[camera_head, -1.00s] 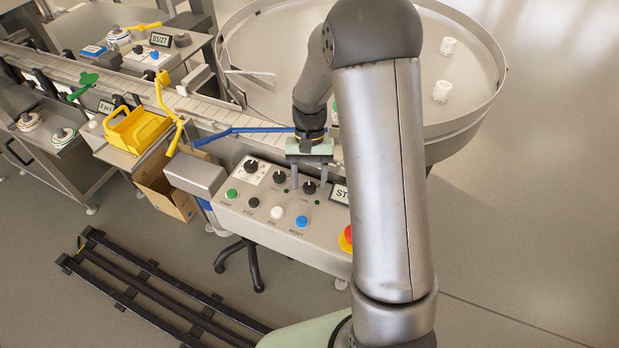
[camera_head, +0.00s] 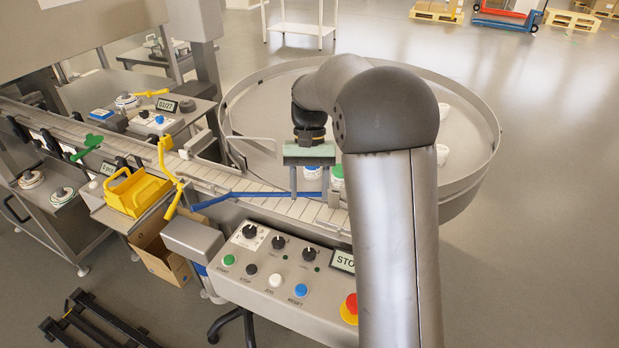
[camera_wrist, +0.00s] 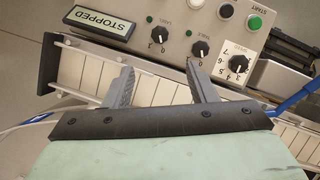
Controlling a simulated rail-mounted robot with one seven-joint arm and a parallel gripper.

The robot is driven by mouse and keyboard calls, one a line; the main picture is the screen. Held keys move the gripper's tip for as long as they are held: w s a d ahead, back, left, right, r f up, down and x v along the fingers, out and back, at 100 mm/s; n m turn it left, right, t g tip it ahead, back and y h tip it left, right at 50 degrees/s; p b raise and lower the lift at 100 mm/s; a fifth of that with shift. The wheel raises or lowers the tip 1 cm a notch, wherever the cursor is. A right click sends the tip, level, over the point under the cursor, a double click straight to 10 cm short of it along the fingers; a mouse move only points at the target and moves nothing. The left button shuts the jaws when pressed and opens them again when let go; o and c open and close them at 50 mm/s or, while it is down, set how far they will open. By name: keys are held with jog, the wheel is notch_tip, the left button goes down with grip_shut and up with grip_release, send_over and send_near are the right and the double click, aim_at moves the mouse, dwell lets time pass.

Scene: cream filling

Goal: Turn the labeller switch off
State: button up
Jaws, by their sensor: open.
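The control panel (camera_head: 262,284) has a dial knob and two black switch knobs in its upper row. The right switch (camera_head: 309,254) is beside the display; the middle switch (camera_head: 278,242) is to its left. My gripper (camera_head: 309,190) is open and empty, above the conveyor behind the panel, apart from the switches.
The display (camera_wrist: 97,22) reads STOPPED. A red emergency button (camera_head: 350,306) and several coloured push buttons are on the panel. A blue guide bar (camera_head: 258,195) crosses the conveyor (camera_head: 225,178). Tubs stand near my fingers, by the round table (camera_head: 480,190). A yellow bin (camera_head: 138,193) stands left.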

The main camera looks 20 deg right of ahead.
jog(key=shift+v, duration=1.4)
jog(key=shift+s, duration=0.1)
jog(key=s+a+f+n+t, duration=0.1)
jog(key=s+f+t, duration=0.1)
jog(key=s, duration=1)
jog(key=s+a+f+n+t+h, duration=0.1)
jog(key=s+f+n+t, duration=0.1)
jog(key=s, duration=1.1)
jog(key=shift+a+f+t, duration=0.2)
jog(key=shift+f+t, duration=0.15)
jog(key=shift+t, duration=0.05)
